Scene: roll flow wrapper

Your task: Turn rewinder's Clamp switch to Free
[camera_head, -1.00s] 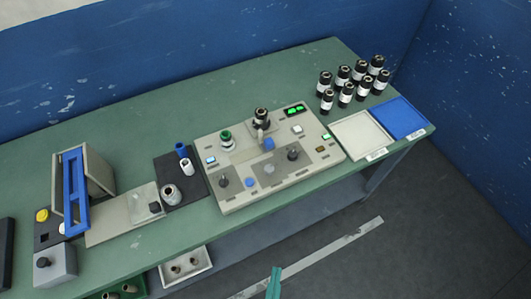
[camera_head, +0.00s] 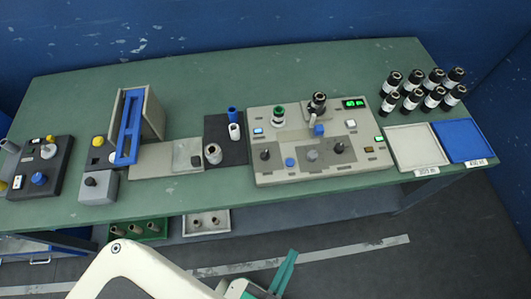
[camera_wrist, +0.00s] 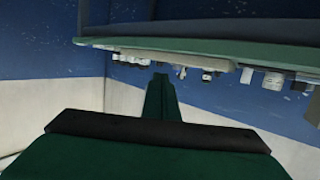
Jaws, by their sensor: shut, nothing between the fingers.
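The rewinder looks to be the beige console (camera_head: 375,172) at the middle right of the green table in the head view. It carries a left black knob (camera_head: 265,155), a right black knob (camera_head: 339,148), blue buttons, a green-topped spindle (camera_head: 279,116) and a black-topped spindle (camera_head: 318,103). The labels are too small to read, so I cannot tell which knob is the Clamp switch. My gripper (camera_head: 286,268) is shut and empty, in front of and below the table's front edge, apart from the console. In the wrist view its green fingers (camera_wrist: 160,95) are together.
Several black bottles (camera_head: 412,101) stand back right, behind a white tray (camera_head: 415,147) and a blue tray (camera_head: 463,141). Left are a blue frame (camera_head: 130,127), grey boxes and a dark control box (camera_head: 40,168). Green and white bins (camera_head: 206,222) sit below the table front.

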